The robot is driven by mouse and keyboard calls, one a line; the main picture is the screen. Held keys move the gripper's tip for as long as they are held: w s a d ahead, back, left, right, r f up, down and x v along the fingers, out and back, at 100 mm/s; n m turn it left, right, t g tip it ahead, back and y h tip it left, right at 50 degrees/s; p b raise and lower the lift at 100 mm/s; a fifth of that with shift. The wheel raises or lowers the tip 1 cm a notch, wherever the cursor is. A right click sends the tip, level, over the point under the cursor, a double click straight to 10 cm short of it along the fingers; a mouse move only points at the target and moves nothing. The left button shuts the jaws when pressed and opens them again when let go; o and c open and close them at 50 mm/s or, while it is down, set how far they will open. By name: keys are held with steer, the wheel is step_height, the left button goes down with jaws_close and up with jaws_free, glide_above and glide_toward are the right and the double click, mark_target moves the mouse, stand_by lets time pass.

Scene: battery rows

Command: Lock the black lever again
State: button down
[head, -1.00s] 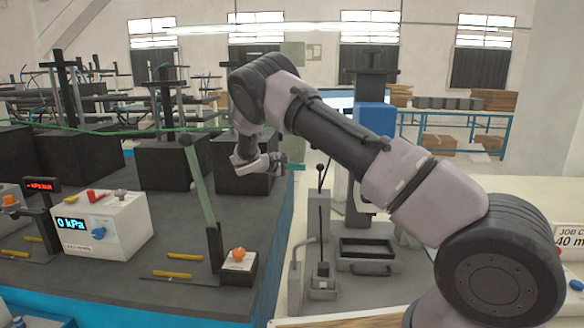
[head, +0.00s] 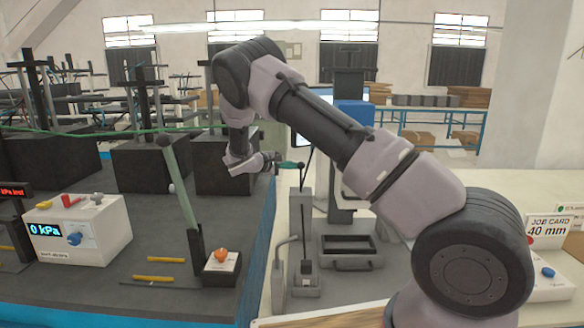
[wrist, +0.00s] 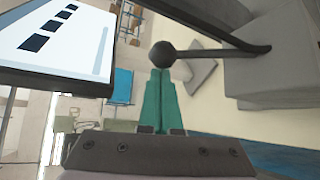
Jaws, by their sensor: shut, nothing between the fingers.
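The black lever shows in the wrist view as a black ball knob (wrist: 163,53) on a dark rod running right to a grey block. In the head view the lever's knob (head: 301,166) is small, above the grey upright fixture (head: 306,220). My gripper (head: 291,164) is just left of the knob, its green fingers pressed together and empty. In the wrist view the fingertips (wrist: 160,72) overlap the lower edge of the knob; I cannot tell whether they touch it. The lever's latch is too small to make out.
A screen (wrist: 60,40) is close at upper left in the wrist view. A grey-green upright bar (head: 178,185) and a 0 kPa box (head: 80,232) stand on the dark bench at left. A dark tray (head: 347,246) is right of the fixture.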

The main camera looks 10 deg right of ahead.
steer(key=shift+s+r, duration=0.2)
